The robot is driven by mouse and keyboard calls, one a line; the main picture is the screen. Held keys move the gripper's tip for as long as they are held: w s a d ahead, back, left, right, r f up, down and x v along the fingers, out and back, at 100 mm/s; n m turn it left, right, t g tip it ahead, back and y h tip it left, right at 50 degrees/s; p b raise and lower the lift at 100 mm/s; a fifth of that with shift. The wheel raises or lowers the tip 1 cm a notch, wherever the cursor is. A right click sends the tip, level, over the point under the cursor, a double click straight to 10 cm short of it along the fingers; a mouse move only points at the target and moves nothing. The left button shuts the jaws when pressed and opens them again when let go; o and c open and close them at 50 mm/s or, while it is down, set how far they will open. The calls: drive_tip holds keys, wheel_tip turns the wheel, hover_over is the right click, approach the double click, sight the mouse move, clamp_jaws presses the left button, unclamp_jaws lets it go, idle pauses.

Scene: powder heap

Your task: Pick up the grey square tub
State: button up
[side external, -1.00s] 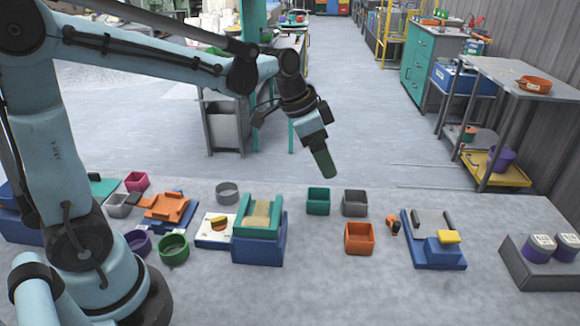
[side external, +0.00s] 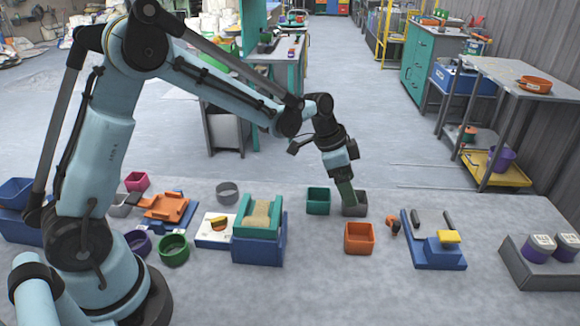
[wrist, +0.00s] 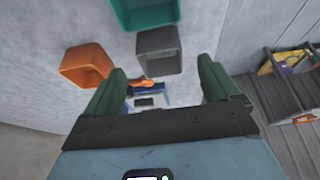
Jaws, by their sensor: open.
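The grey square tub (side external: 361,207) stands on the pale work surface in the side view, just right of the teal tub. My gripper (side external: 348,203) is at the tub in that view and hides part of its left side; whether it touches cannot be told. In the wrist view the grey tub (wrist: 159,50) lies ahead of the open green fingers (wrist: 158,88). Nothing shows between the fingertips as held, and the tub stands beyond them.
A teal tub (side external: 318,201) stands close on the left. An orange tub (side external: 359,238) stands in front, with a small orange and black item (side external: 393,226) beside it. A blue fixture (side external: 436,254) is at right. The surface behind the grey tub is clear.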

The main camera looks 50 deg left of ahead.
drive_tip(key=shift+w+x, duration=0.2)
drive_tip(key=shift+x, duration=2.35)
drive_tip(key=shift+d+r, duration=0.1)
drive_tip(key=shift+d, duration=0.05)
drive_tip(key=c, duration=1.1)
drive_tip(key=shift+o, duration=0.2)
